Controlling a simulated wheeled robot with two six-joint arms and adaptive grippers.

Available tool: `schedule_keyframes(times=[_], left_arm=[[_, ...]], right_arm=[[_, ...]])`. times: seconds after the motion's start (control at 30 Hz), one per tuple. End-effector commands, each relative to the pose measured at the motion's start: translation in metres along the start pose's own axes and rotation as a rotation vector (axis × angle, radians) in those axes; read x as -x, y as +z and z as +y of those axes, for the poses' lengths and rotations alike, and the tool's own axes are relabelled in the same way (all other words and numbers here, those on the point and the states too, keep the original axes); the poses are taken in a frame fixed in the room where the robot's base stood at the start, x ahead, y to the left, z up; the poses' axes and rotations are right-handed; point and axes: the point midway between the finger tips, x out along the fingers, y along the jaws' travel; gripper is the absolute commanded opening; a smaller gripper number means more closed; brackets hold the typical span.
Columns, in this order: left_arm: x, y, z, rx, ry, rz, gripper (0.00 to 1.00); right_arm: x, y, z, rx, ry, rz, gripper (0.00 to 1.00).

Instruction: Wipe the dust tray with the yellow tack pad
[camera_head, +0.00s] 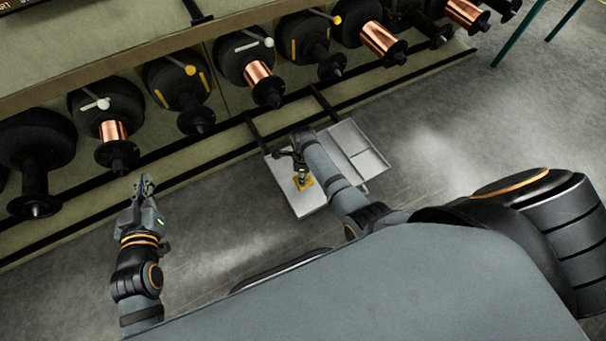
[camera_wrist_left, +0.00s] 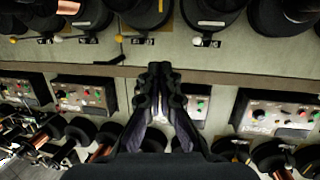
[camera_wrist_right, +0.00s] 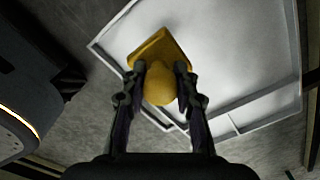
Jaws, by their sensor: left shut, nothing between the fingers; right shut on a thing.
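The dust tray (camera_head: 309,201) is a pale grey shallow tray with a raised rim, beside the spool rack. It also shows in the right wrist view (camera_wrist_right: 240,60). The yellow tack pad (camera_head: 309,183) has a square base and a rounded knob; in the right wrist view its base (camera_wrist_right: 152,47) lies over the tray. My right gripper (camera_wrist_right: 160,88) is shut on the pad's knob. Whether the pad touches the tray floor I cannot tell. My left gripper (camera_head: 143,186) is shut and empty, out in front of the rack, away from the tray; it also shows in the left wrist view (camera_wrist_left: 160,70).
A rack with several black spool spindles, some with copper wire (camera_head: 380,40), runs along the back. A smaller divided section (camera_head: 357,148) sits at the tray's right side. Grey floor (camera_head: 450,130) is clear to the right. Green legs (camera_head: 518,33) stand at top right.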

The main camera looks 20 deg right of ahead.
Motion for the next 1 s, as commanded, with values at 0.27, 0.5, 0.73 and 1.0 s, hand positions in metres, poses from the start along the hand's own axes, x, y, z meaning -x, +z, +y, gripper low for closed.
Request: schedule_keyframes(times=[0.27,0.5,0.73,1.0], left_arm=[[0.003,0.020,0.001,0.007,0.003,-0.090,0.00],[0.011,0.044,0.002,0.014,0.006,-0.183,0.00],[0.016,0.066,0.003,0.022,0.009,-0.267,0.00],[0.028,0.092,0.005,0.033,0.014,-0.371,0.00]], right_arm=[[0.003,-0.001,0.000,0.001,0.000,0.000,0.00],[0.005,-0.001,-0.001,0.002,0.000,0.000,0.00],[0.007,-0.002,-0.001,0.003,0.000,0.000,0.00],[0.009,-0.003,-0.001,0.004,0.000,0.000,0.00]])
